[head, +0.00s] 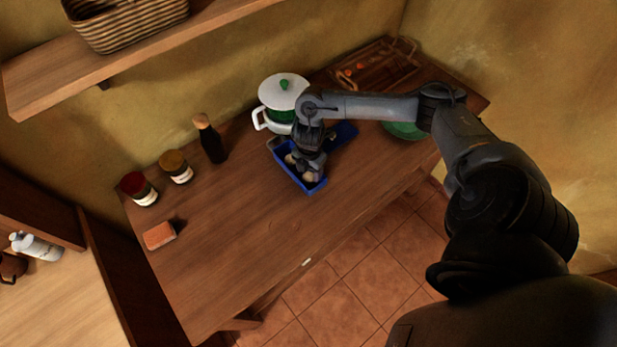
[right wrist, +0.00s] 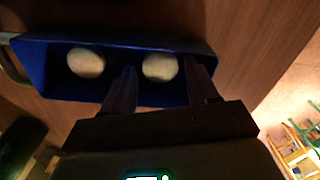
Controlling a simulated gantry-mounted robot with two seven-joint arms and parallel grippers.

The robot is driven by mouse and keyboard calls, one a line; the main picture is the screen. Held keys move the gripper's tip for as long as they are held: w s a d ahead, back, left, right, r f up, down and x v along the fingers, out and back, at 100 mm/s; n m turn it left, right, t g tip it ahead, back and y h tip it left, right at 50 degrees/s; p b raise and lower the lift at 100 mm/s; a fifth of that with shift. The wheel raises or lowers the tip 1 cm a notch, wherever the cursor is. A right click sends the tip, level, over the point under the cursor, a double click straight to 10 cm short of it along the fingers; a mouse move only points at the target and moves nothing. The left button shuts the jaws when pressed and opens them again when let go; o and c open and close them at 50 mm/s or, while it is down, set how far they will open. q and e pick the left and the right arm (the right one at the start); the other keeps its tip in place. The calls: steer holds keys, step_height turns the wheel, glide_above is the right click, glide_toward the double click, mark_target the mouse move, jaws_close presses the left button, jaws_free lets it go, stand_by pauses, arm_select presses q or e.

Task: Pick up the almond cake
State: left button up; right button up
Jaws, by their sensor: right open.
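A blue box (head: 313,189) stands on the wooden counter and holds pale round cakes. Two cakes show in the right wrist view, one at the left (right wrist: 86,63) and one at the right (right wrist: 160,67). I cannot tell by name which is the almond cake. My right gripper (head: 309,166) is over the box, pointing down, and hides part of it in the head view. In the right wrist view its fingers (right wrist: 161,72) are apart, with the right cake showing between their tips. Contact with that cake is unclear. My left gripper is out of view.
On the wooden counter (head: 230,240) are a white-and-green pot (head: 284,92), a dark bottle (head: 212,142), two jars (head: 176,167) (head: 138,189) and an orange sponge-like block (head: 160,235). A green bowl (head: 403,130) and a wooden tray (head: 375,68) lie at the right. The counter's front is clear.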

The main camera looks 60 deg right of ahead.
steer(key=shift+f, duration=0.8)
steer(key=c, duration=0.8)
steer(key=shift+r, duration=0.2)
